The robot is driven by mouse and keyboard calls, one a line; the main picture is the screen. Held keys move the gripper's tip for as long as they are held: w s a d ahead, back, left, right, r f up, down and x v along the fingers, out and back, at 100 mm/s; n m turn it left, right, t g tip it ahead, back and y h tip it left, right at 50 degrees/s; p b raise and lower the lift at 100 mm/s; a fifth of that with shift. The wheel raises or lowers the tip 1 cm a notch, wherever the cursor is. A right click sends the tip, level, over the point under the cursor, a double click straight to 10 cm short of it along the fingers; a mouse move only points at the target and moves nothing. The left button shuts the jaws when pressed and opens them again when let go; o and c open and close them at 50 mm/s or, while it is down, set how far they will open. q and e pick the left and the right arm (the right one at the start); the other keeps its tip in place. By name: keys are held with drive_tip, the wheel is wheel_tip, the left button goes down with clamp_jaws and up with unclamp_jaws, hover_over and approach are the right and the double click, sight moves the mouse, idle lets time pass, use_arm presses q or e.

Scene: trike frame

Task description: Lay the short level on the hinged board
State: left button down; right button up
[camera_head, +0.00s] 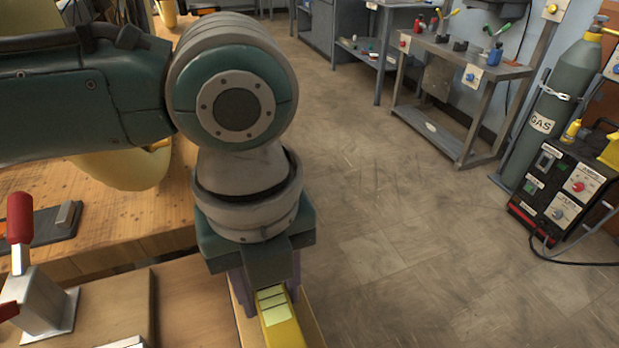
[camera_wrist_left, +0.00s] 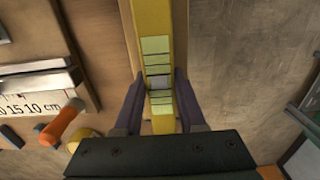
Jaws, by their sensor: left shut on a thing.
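A yellow level (camera_head: 281,322) with pale green windows is held in my left gripper (camera_head: 264,283), near the bottom middle of the head view. In the left wrist view the level (camera_wrist_left: 158,58) runs upright in the picture between the two purple fingers of my left gripper (camera_wrist_left: 158,98). A narrow wooden board (camera_head: 313,325), perhaps the hinged board, shows along both sides of the level; the board also shows in the left wrist view (camera_wrist_left: 128,30). I cannot tell whether the level touches it. My right gripper is out of view.
A wooden workbench (camera_head: 120,222) lies at the left, with a red-handled clamp (camera_head: 20,225) on a metal bracket (camera_head: 45,302). Open floor (camera_head: 400,240) lies to the right. A gas cylinder (camera_head: 550,115) and a black machine (camera_head: 560,195) stand at far right.

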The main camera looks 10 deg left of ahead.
use_arm(q)
drive_tip(key=shift+f+b, duration=0.35)
drive_tip(key=shift+f, duration=0.15)
drive_tip(key=shift+c, duration=2)
unclamp_jaws()
wheel_tip(320, 180, up, 10)
drive_tip(key=p, duration=0.2)
drive_tip(key=shift+p, duration=0.35)
